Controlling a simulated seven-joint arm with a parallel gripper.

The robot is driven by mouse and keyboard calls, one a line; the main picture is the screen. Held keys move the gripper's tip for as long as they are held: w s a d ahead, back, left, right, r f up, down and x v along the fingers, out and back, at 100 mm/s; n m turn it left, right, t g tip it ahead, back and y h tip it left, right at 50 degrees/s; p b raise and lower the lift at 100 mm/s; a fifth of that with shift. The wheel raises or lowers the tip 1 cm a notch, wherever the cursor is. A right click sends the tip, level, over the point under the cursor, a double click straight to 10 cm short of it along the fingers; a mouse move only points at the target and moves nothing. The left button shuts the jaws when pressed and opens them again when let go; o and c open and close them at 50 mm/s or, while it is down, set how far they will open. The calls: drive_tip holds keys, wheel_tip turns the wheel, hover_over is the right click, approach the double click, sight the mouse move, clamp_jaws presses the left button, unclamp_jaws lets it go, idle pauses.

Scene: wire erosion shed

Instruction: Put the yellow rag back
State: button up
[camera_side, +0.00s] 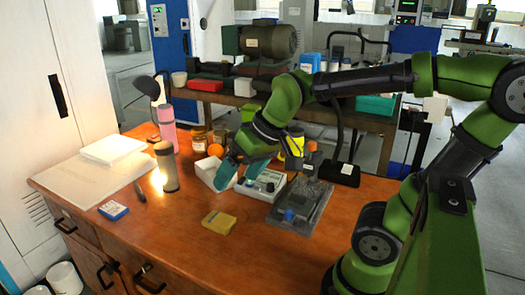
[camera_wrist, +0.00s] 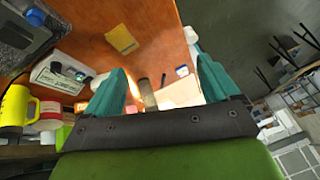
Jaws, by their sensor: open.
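The yellow rag (camera_side: 218,222) lies flat as a small folded rectangle on the bare front middle of the wooden table. It also shows in the wrist view (camera_wrist: 122,39), beyond my fingers. My gripper (camera_side: 237,177) has its teal fingers spread apart. It is above the table, behind the rag, beside a white open box (camera_side: 203,170) and a grey-white device with a dial (camera_side: 262,187). In the wrist view nothing is held between the fingers (camera_wrist: 160,75). No place clearly marked for the rag can be made out.
A dark grey tray-like block (camera_side: 300,205) stands right of the device. A yellow mug (camera_wrist: 14,107) shows at the wrist view's left. The table's front middle is largely clear.

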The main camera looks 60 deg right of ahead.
drive_tip(key=shift+m+t+y, duration=0.3)
drive_tip(key=shift+m+t, duration=0.1)
drive_tip(key=shift+t, duration=0.4)
drive_tip(key=s, duration=0.1)
drive_tip(key=s+a, duration=0.1)
drive_tip(key=s, duration=0.2)
drive_tip(key=shift+s+a, duration=0.15)
drive_tip(key=shift+a, duration=0.2)
